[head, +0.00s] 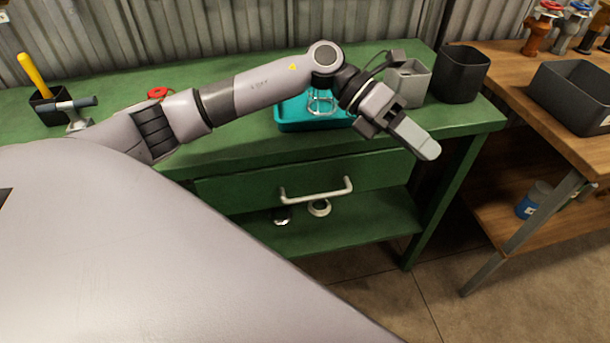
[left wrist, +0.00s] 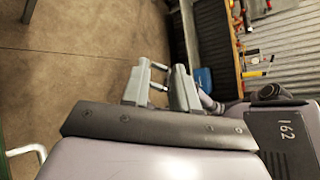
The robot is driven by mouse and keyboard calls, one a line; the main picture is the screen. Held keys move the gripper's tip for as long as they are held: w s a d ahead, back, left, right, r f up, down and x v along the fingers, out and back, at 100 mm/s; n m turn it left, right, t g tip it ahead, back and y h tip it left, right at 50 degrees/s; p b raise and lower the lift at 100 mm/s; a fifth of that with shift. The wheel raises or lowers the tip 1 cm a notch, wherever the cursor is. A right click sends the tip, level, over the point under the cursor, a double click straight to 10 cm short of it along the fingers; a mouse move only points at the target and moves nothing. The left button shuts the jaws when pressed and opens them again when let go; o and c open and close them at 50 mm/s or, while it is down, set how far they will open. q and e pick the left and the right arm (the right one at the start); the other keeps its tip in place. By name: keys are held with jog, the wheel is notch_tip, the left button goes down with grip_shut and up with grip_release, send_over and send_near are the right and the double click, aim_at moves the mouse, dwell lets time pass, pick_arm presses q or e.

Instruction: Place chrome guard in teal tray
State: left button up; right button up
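The teal tray (head: 292,125) lies on the green workbench, partly behind my left arm. The chrome guard (head: 321,104), a small wire cage of shiny hoops, appears to stand in the tray; my arm hides its top. My left gripper (head: 428,148) is past the bench's front edge, to the right of the tray and apart from it. The left wrist view shows its two grey fingers (left wrist: 162,68) with a gap between them and nothing held. My right gripper is not in view.
A grey box (head: 409,82) and a black bin (head: 461,74) stand on the bench right of the tray. A drawer handle (head: 316,191) juts out below. A wooden bench with a dark bin (head: 575,95) stands at right. Floor is clear between benches.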

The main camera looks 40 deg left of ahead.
pick_arm(q)
jog(key=s+d+n+t+h, duration=0.2)
jog(key=d+n+t+h, duration=0.1)
jog(key=d+n+h, duration=0.3)
jog(key=s+a+f+n+t+y, duration=0.2)
jog(key=a+f+n+t+y, duration=0.35)
jog(key=n, duration=0.85)
jog(key=s+a+f+n+t+y, duration=0.25)
jog(key=f+n+t+y, duration=0.55)
jog(key=n, duration=0.5)
jog(key=s+a+f+n+g+y, duration=0.1)
jog(key=s+a+f+n+g, duration=0.1)
jog(key=s+f, duration=0.4)
jog(key=s+a+f+n+g+y, duration=0.2)
jog(key=s+a+f+n+g, duration=0.1)
jog(key=s+f+n, duration=0.3)
notch_tip(320, 180, down, 2)
jog(key=shift+a+f+g, duration=0.1)
jog(key=shift+a+g, duration=0.25)
jog(key=shift+g, duration=0.5)
notch_tip(320, 180, up, 10)
jog(key=a+p, duration=0.1)
jog(key=p, duration=1.2)
jog(key=shift+s+a+r+y, duration=0.25)
jog(key=shift+s+y, duration=0.1)
jog(key=shift+s, duration=0.1)
